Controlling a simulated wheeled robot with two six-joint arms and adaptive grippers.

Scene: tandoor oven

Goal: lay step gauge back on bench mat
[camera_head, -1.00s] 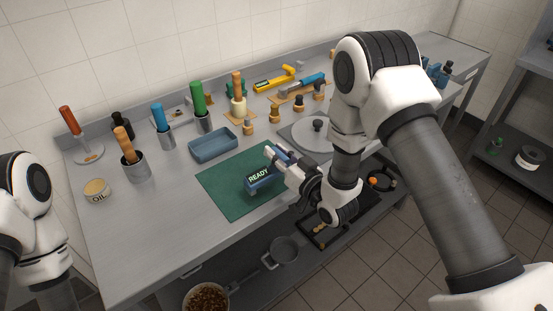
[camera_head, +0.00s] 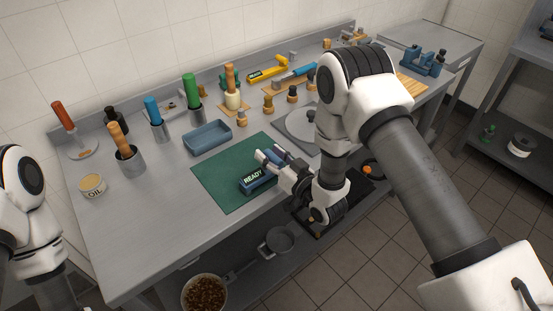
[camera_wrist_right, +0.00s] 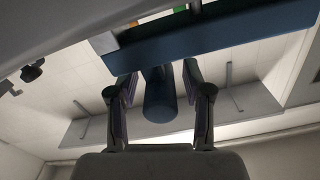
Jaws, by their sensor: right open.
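The step gauge (camera_head: 252,181), a blue block with a "READY" label, is at the green bench mat (camera_head: 215,183), over its right part. In the right wrist view a long blue bar (camera_wrist_right: 225,38) crosses the top and a dark blue cylinder (camera_wrist_right: 160,97) points down from it. My right gripper (camera_head: 266,160) is at the gauge; its fingers hide part of it. In the wrist view the open fingers (camera_wrist_right: 160,75) stand on either side of the cylinder, with gaps showing. Whether the gauge's underside touches the mat is hidden. My left gripper is out of view.
A blue tray (camera_head: 208,138) stands behind the mat. A grey round plate (camera_head: 300,125) lies right of it. The front-left bench top (camera_head: 140,230) is clear.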

